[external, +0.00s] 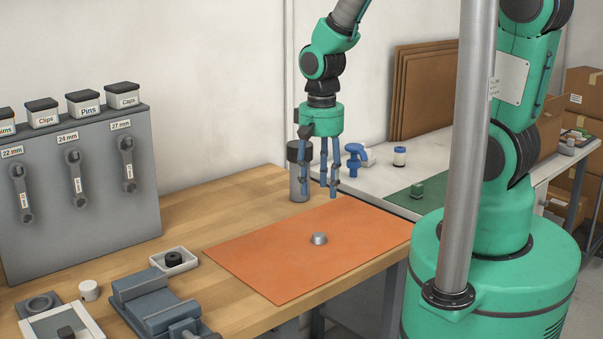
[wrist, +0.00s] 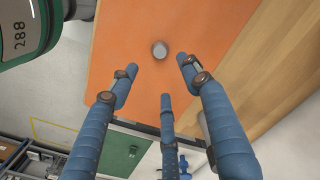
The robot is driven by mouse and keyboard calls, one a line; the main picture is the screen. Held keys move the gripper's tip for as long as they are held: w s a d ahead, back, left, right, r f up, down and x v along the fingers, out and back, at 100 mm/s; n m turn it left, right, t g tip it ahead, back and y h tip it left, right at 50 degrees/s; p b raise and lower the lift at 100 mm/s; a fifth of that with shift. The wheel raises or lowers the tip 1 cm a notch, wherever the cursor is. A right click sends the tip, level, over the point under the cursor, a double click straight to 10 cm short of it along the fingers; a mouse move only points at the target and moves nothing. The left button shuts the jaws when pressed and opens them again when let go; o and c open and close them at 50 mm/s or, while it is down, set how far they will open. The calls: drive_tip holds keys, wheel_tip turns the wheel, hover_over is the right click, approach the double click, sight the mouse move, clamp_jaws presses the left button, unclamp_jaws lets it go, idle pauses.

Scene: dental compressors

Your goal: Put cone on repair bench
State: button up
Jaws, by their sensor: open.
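A small grey metal piece (external: 319,239), probably the cone, stands on an orange mat (external: 270,270) on the wooden bench (external: 190,228); I take this bench for the repair bench. My three-fingered blue gripper (external: 331,192) is open and empty, pointing down above the far part of the mat. It is apart from the grey piece. In the wrist view the piece shows as a round grey top (wrist: 160,50) just beyond the spread fingertips (wrist: 160,74). Nothing hides the piece in either view.
A grey cylinder with a dark top (external: 299,172) stands just left of my gripper. A blue-grey vise (external: 150,300) and a small tray (external: 174,261) lie left of the mat. A tool panel (external: 75,190) stands at the back left. A white table with a green mat (external: 408,198) adjoins.

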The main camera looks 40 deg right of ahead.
wheel_tip(320, 180, up, 19)
drive_tip(key=s+d+n+t, duration=0.2)
drive_tip(key=d+t, duration=0.1)
drive_tip(key=s+d+r+n+t, duration=0.2)
drive_tip(key=s+r, duration=0.7)
drive_tip(key=r, duration=0.4)
drive_tip(key=shift+s+r+n+t, duration=0.2)
drive_tip(key=shift+s+n+t, duration=0.1)
drive_tip(key=shift+s+n, duration=0.1)
drive_tip(key=shift+o, duration=0.6)
drive_tip(key=shift+w, duration=0.1)
